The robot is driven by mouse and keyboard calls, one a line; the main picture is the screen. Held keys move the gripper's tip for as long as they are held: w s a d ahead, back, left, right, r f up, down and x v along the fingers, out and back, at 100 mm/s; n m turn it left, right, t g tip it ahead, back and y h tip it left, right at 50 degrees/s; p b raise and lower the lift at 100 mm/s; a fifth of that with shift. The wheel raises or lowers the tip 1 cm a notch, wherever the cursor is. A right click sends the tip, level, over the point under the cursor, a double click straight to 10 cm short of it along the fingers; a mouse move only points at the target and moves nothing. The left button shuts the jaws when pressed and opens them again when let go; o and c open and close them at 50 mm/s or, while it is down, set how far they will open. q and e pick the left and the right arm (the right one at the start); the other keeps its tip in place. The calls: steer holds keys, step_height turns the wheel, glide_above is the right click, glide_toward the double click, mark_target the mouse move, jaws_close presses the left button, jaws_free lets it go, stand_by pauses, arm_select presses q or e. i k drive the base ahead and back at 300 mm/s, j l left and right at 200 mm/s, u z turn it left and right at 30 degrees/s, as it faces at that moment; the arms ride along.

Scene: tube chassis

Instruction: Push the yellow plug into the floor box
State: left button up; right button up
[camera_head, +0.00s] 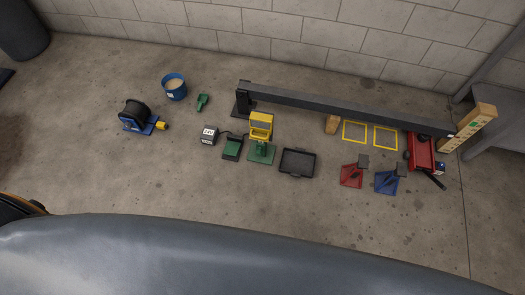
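A small yellow plug (162,125) sits at the right side of a black cable reel (134,113) on a blue base, on the floor at the left. A low green and black box (232,148) sits on the floor right of it, with a pale labelled block (209,135) at its left. I cannot tell for sure which of these is the floor box. The plug is well apart from both. Neither gripper is in view.
A blue bucket (174,92) and green scoop (202,101) lie behind. A yellow unit on a green stand (261,130), black tray (297,163) and long dark beam (340,107) are to the right. Red and blue stands (386,183) follow. The front floor is mostly clear.

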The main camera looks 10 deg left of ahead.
mark_target(160, 126)
steer(key=u, duration=1.6)
